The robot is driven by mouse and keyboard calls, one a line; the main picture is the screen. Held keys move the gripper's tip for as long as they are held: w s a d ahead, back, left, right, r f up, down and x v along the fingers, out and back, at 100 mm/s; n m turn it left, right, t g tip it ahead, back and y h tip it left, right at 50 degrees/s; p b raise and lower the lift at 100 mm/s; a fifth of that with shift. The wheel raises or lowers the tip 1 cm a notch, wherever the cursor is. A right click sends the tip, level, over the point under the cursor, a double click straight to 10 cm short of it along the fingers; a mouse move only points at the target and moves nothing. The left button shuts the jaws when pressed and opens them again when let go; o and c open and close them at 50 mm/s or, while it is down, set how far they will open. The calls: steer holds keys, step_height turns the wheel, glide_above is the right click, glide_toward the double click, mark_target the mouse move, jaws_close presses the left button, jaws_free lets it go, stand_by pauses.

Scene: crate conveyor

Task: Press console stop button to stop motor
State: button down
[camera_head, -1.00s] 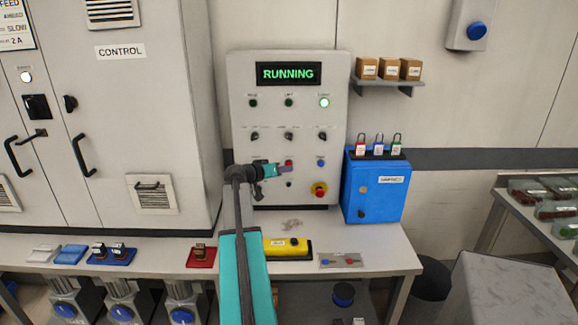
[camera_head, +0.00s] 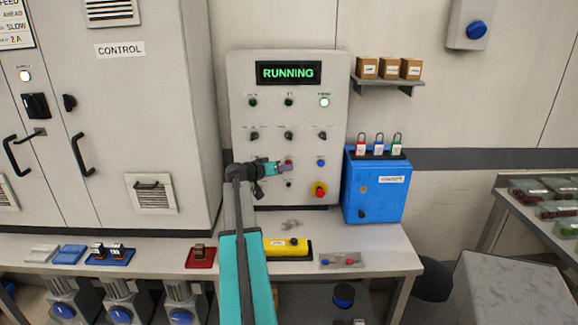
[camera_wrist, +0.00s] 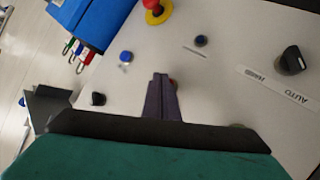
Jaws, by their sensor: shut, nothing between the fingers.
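The grey console (camera_head: 240,90) stands upright against the wall, its display (camera_head: 289,73) reading RUNNING in green. The red button (camera_head: 289,161) in the middle of the lower row is mostly hidden behind my fingers; a red sliver of it (camera_wrist: 174,84) shows beside them in the wrist view. My gripper (camera_head: 288,167) is shut and empty, its fingertips (camera_wrist: 160,77) in front of the panel at this button. I cannot tell whether they touch it. A blue button (camera_head: 321,163) sits to the right, and a red mushroom button on yellow (camera_head: 319,189) lower right.
A blue lock box (camera_head: 375,205) stands right of the console. A yellow pendant (camera_head: 286,247) lies on the bench below my arm.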

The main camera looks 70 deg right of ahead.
steer(key=shift+w+d+b, duration=0.15)
steer(key=shift+d+b, duration=0.15)
steer(key=shift+d, duration=0.05)
stand_by(0.6)
steer(key=shift+a, duration=0.1)
steer(key=shift+s+a+b, duration=0.3)
steer(key=shift+a+b, duration=0.15)
steer(key=shift+a, duration=0.25)
stand_by(0.4)
steer(key=a, duration=0.1)
steer(key=s+a+b, duration=0.1)
steer(key=a, duration=0.2)
steer(key=shift+s+a+b, duration=0.35)
steer(key=shift+s, duration=0.05)
steer(key=shift+r, duration=0.1)
stand_by(0.9)
